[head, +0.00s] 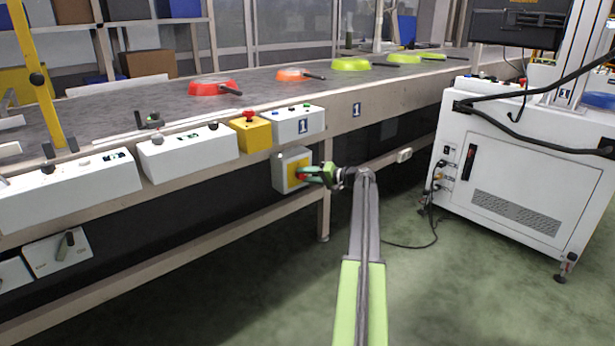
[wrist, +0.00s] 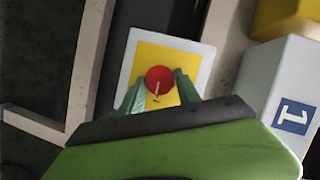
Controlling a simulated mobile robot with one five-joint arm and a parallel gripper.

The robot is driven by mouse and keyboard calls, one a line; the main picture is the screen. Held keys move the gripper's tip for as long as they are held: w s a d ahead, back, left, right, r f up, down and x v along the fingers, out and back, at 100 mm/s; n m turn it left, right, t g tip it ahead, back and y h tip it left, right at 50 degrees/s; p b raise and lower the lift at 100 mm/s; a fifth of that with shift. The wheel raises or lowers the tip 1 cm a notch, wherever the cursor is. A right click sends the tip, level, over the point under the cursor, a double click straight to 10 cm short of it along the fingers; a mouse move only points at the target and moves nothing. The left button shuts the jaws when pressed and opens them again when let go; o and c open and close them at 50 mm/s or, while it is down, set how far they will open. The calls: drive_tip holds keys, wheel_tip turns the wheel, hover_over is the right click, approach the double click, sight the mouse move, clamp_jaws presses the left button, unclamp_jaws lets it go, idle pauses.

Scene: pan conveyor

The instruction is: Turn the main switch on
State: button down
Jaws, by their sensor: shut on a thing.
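The main switch is a red knob (wrist: 158,80) on a yellow plate (wrist: 178,60) in a light grey box (head: 281,172), mounted below the conveyor edge. In the wrist view a pale mark shows on the knob's face, slanting a little from vertical. My gripper (head: 312,175) is at the front of the box, with its green fingers on both sides of the knob. In the wrist view my gripper (wrist: 158,90) is shut on the red knob. In the head view the fingers hide most of the knob.
Above the switch are a yellow box with a red emergency button (head: 250,117) and a white control box (head: 298,125) marked 1. The conveyor (head: 170,108) carries red, orange and yellow-green pans. A white cabinet (head: 510,170) stands at right. The green floor between is clear except for a cable.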

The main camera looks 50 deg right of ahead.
drive_tip(key=shift+d, duration=0.1)
drive_tip(key=c, duration=0.9)
unclamp_jaws()
drive_tip(key=shift+o, duration=0.2)
drive_tip(key=shift+s, duration=0.1)
drive_tip(key=p+v, duration=0.3)
drive_tip(key=v, duration=1.4)
drive_tip(key=shift+r, duration=0.1)
